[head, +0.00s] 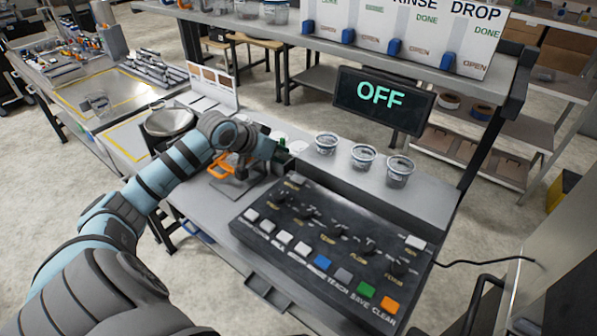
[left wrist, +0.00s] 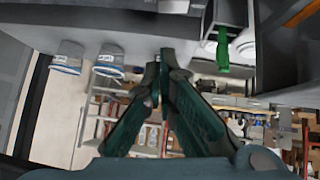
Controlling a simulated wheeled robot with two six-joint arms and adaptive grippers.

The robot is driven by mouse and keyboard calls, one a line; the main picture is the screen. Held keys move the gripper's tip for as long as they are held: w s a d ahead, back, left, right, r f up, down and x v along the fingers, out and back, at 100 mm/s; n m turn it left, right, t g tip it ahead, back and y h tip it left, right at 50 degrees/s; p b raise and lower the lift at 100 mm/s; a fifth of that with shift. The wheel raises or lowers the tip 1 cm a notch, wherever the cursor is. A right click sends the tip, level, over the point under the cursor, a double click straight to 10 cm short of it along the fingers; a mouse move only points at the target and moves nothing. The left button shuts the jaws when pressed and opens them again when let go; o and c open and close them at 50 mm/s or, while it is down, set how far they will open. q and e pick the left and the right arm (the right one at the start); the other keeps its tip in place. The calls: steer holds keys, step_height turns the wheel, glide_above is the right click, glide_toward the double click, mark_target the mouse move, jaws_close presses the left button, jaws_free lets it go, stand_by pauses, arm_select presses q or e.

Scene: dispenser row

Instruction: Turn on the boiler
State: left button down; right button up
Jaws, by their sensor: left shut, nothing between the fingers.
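A dark display (head: 382,97) on the far side of the table reads "OFF" in green letters. A black control panel (head: 325,245) lies at the table's front, with several knobs and a row of white, blue, grey, green and orange buttons. I cannot tell which part, if any, belongs to a boiler. My left gripper (head: 281,156) is beyond the panel's far left corner, apart from its buttons, and partly hidden by my wrist. In the left wrist view its dark green fingers (left wrist: 161,72) meet at the tips with nothing between them. My right gripper is not in view.
Several clear cups, one of them this cup (head: 363,157), stand behind the panel. An orange-handled device (head: 221,165) is beside my left wrist. A dark round pot (head: 170,121) stands to the left. A shelf with blue dispenser levers (head: 394,46) hangs above.

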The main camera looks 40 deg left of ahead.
arm_select(q)
glide_above(301, 181)
steer(key=f, duration=0.5)
steer(key=shift+s+a, duration=0.2)
steer(key=shift+a, duration=0.15)
steer(key=f, duration=0.4)
steer(key=shift+d, duration=0.3)
steer(key=shift+w+f, duration=0.1)
steer(key=shift+f, duration=0.2)
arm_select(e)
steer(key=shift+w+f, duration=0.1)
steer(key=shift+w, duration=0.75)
